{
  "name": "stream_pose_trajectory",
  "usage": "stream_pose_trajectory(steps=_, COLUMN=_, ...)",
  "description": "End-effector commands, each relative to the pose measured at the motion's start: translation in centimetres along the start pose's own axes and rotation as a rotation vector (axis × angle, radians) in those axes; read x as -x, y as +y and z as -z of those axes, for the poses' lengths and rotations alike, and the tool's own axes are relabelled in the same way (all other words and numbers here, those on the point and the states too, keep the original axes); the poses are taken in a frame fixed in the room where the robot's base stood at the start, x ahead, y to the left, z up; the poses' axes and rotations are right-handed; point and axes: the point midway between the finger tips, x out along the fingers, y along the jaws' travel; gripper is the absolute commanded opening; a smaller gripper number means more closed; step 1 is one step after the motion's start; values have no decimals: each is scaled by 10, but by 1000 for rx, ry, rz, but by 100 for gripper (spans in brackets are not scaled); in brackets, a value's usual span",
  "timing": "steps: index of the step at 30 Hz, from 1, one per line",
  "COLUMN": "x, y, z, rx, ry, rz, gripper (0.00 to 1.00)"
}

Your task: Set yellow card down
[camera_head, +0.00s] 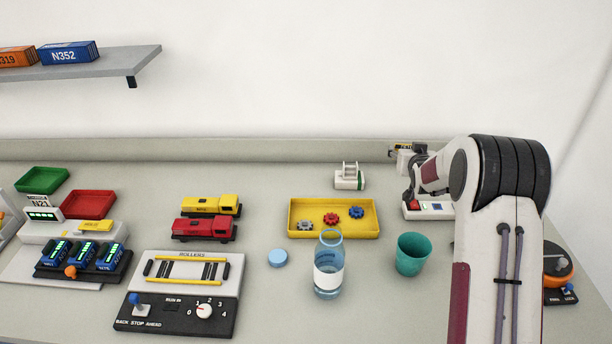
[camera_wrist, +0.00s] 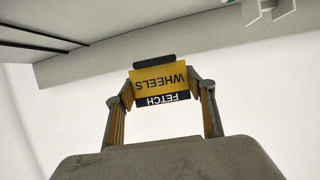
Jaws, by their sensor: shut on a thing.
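The yellow card (camera_wrist: 160,78) shows upside down in the wrist view, with the word WHEELS on yellow and FETCH on a black band. My gripper (camera_wrist: 166,90) is shut on it, one finger at each side. In the head view my gripper (camera_head: 403,154) is at the right, near the back wall and above the counter. Only a small dark and yellow part of the card shows there. I cannot tell whether the card touches anything.
A white box with a red switch (camera_head: 414,205) stands under my gripper. A white holder (camera_head: 349,178) stands to its left. A yellow tray (camera_head: 334,231) holds three gears. A teal cup (camera_head: 412,254) and a clear bottle (camera_head: 328,275) stand in front.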

Motion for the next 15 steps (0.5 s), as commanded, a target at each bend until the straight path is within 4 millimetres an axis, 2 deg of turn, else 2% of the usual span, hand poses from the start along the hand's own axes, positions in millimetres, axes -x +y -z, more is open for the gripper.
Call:
stream_pose_trajectory(steps=5, x=-1, y=-16, z=0, rx=8, ry=0, rz=18, gripper=36)
stream_pose_trajectory(steps=8, x=-1, y=-35, z=-1, rx=16, ry=-2, rz=39, gripper=36)
stream_pose_trajectory(steps=11, x=-2, y=-60, z=-3, rx=28, ry=-4, rz=68, gripper=36)
stream_pose_trajectory(steps=15, x=-2, y=-104, z=-4, rx=47, ry=-2, rz=117, gripper=36)
